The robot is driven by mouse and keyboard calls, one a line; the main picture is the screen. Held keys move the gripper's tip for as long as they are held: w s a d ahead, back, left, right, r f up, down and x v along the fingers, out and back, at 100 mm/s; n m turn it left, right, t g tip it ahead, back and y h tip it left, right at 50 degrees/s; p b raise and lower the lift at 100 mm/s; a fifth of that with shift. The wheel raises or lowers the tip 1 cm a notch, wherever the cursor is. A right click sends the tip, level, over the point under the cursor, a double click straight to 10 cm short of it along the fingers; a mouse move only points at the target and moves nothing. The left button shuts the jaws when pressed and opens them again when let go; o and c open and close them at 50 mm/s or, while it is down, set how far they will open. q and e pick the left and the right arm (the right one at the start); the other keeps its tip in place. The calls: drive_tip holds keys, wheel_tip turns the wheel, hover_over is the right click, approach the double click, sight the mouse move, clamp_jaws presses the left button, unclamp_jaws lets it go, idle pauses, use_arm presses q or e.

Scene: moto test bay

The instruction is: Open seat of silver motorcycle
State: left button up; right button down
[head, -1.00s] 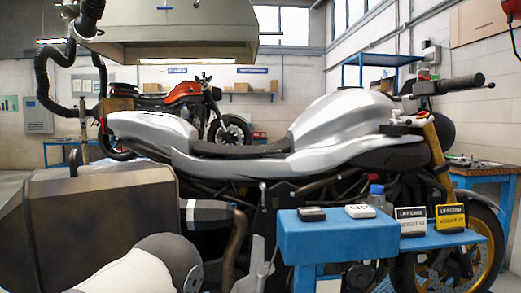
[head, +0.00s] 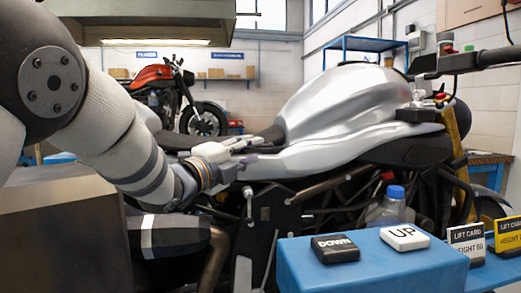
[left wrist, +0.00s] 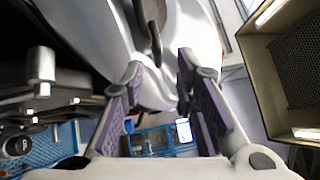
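The silver motorcycle (head: 350,105) stands across the middle of the head view, with its tank to the right. Its dark seat (head: 270,134) lies low behind the tank; my left arm hides much of the seat and tail. My left gripper (head: 255,148) is at the side of the bike by the seat, pointing right. In the left wrist view its two fingers (left wrist: 160,72) are apart, with silver bodywork (left wrist: 190,30) beyond and between them. A dark strip that looks like the seat (left wrist: 152,18) shows above them. I cannot tell whether a finger touches the bike. My right gripper is not in view.
A blue stand (head: 380,265) in front of the bike carries a black DOWN button (head: 335,248) and a white UP button (head: 404,237). Lift cards (head: 467,242) stand to the right. A bottle (head: 393,207) is behind. An orange motorcycle (head: 155,78) is farther back.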

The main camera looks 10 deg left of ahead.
sight(261, 146)
use_arm(q)
drive_tip(key=x, duration=0.5)
drive_tip(key=shift+w, duration=0.2)
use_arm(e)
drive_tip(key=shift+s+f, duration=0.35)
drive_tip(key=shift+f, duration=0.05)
use_arm(q)
drive_tip(key=shift+c, duration=0.4)
clamp_jaws()
